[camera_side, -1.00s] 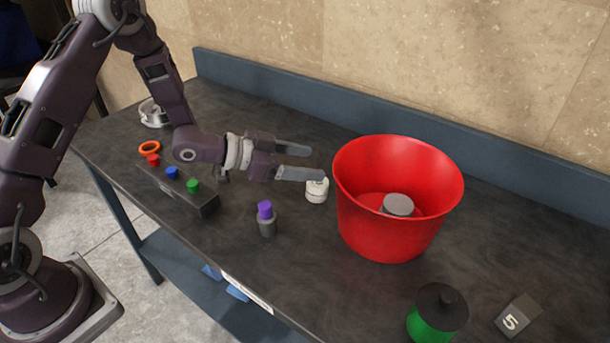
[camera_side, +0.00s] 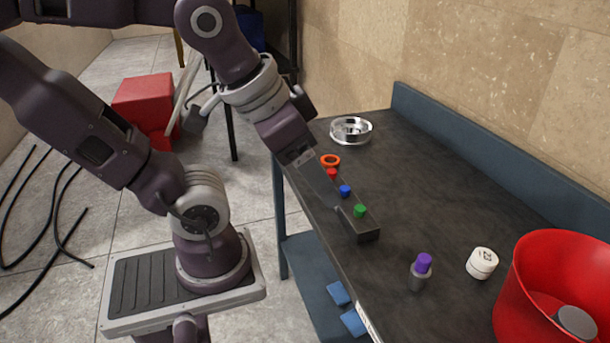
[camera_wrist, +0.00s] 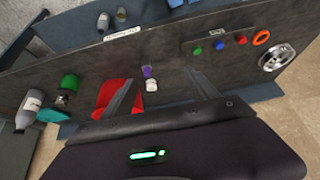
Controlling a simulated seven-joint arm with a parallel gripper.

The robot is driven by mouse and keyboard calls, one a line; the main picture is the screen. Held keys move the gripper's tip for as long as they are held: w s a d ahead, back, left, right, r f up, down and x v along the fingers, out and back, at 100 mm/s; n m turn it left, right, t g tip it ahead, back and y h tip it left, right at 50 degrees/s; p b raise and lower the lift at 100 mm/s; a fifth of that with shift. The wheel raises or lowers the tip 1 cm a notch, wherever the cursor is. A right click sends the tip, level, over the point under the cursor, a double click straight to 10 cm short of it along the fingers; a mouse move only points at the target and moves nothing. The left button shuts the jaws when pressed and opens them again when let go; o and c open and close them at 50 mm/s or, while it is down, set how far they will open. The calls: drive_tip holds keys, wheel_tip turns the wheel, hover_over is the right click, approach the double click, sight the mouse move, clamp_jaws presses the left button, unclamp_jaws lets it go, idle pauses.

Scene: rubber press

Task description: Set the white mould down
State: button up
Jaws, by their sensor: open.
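The white mould (camera_side: 482,262), a small white cylinder with a dark mark on top, stands upright on the dark table, left of the red bucket. It also shows in the wrist view (camera_wrist: 151,85), small and some way off between the finger lines. My gripper (camera_side: 330,192) is over the table's left part, near the button box, well apart from the mould. Its fingers look nearly edge-on in the side view. In the wrist view my gripper (camera_wrist: 160,75) has its two fingers spread with nothing held between them.
A button box (camera_side: 366,234) with red, blue and green buttons lies by the front edge. An orange ring (camera_side: 330,160) and metal dish (camera_side: 351,130) are behind it. A purple-capped cylinder (camera_side: 419,272) stands left of the mould. The red bucket (camera_side: 535,270) holds a grey round piece.

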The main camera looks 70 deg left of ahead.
drive_tip(key=shift+s+d+f, duration=0.1)
drive_tip(key=shift+s+d, duration=0.05)
drive_tip(key=shift+s, duration=0.3)
drive_tip(key=shift+s+d+f, duration=0.1)
drive_tip(key=shift+s+d, duration=0.05)
drive_tip(key=shift+s, duration=0.25)
drive_tip(key=m+g+h, duration=0.3)
drive_tip(key=m, duration=0.4)
hover_over(485, 256)
drive_tip(key=s+a, duration=0.2)
drive_tip(key=s, duration=0.1)
wheel_tip(485, 256, down, 16)
drive_tip(key=x, duration=0.5)
drive_tip(key=w+x, duration=0.1)
drive_tip(key=x, duration=0.2)
drive_tip(key=shift+w+d+f, duration=0.15)
drive_tip(key=shift+f, duration=0.05)
drive_tip(key=shift+t, duration=0.3)
clamp_jaws()
